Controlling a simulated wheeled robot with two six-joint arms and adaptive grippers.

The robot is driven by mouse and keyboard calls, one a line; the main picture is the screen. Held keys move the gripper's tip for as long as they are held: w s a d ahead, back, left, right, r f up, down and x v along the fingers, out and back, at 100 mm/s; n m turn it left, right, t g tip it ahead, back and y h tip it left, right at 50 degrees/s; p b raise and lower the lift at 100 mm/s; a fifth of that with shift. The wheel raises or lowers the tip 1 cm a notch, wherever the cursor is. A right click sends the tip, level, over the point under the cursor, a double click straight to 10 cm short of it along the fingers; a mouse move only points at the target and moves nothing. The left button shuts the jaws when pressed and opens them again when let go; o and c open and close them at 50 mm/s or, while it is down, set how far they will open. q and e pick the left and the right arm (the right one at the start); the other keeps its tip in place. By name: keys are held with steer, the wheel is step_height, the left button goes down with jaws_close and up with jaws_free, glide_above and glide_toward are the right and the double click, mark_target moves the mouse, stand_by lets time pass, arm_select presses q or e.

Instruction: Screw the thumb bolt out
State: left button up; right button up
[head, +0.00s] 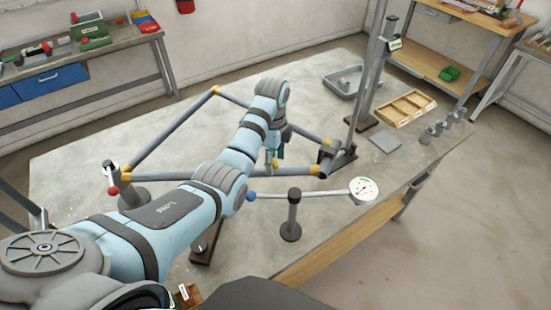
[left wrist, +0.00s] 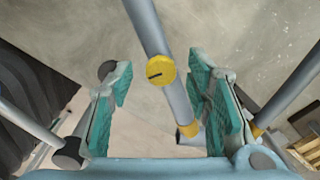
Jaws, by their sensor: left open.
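The thumb bolt (left wrist: 161,70) shows in the left wrist view as a round yellow head with a dark line across it, on a grey tube. My left gripper (left wrist: 158,82) is open, with one teal finger pad on each side of the bolt head and visible gaps between. In the head view my left gripper (head: 278,153) points down over the tube frame (head: 172,121), beside a small yellow part (head: 275,166) that may be the bolt. My left arm hides part of the frame. My right gripper is in neither view.
A dial gauge (head: 364,189) on a long arm and a dark post (head: 291,222) stand in front of the frame. A clamp (head: 341,156) holds its right corner. A grey tray (head: 352,80) and a wooden tray (head: 404,107) lie at the back right.

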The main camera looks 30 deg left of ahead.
arm_select(q)
steer(key=shift+w, duration=0.15)
steer(key=c, duration=0.6)
steer(key=shift+d, duration=0.1)
jaws_close()
